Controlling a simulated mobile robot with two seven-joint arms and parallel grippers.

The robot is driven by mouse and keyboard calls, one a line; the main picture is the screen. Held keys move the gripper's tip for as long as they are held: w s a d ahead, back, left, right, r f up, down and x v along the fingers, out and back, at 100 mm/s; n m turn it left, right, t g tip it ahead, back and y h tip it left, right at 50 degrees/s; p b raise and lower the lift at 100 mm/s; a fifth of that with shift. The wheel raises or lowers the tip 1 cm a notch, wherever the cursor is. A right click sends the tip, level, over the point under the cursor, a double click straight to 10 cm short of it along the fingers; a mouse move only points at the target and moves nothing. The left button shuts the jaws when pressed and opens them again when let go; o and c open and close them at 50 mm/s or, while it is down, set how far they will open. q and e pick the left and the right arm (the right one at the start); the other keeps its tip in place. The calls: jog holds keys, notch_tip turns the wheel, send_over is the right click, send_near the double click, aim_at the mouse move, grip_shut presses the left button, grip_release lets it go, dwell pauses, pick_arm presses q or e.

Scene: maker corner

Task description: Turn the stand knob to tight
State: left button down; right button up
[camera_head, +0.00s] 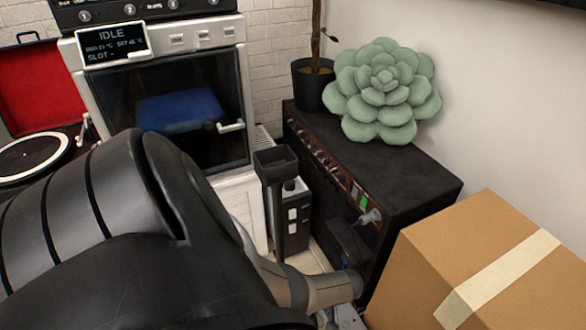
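A black upright stand (275,185) with a square, cup-like top rises from the floor between the white oven cabinet and the black amplifier. I cannot make out a knob on it for certain, and its lower part is hidden behind my arm. My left arm fills the lower left of the head view and reaches toward the foot of the amplifier. A dark shape with a small blue spot lies by the arm's end, against the amplifier's front. I cannot tell whether it is my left gripper or whether its fingers are open. My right gripper is not in view.
The black amplifier (405,170) has a row of small knobs and a grey plug (370,216). A succulent (382,90) and a potted plant (312,85) stand on it. A cardboard box (490,265) crowds the lower right. An oven (165,95) and a record player (30,155) stand left.

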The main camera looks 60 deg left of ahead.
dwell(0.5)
pick_arm(q)
jog(key=shift+c, duration=1.8)
grip_release()
jog(key=shift+r, duration=0.1)
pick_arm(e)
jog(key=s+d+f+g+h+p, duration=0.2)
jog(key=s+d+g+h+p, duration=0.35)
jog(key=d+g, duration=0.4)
pick_arm(q)
jog(key=p+v, duration=0.3)
jog(key=v, duration=1.2)
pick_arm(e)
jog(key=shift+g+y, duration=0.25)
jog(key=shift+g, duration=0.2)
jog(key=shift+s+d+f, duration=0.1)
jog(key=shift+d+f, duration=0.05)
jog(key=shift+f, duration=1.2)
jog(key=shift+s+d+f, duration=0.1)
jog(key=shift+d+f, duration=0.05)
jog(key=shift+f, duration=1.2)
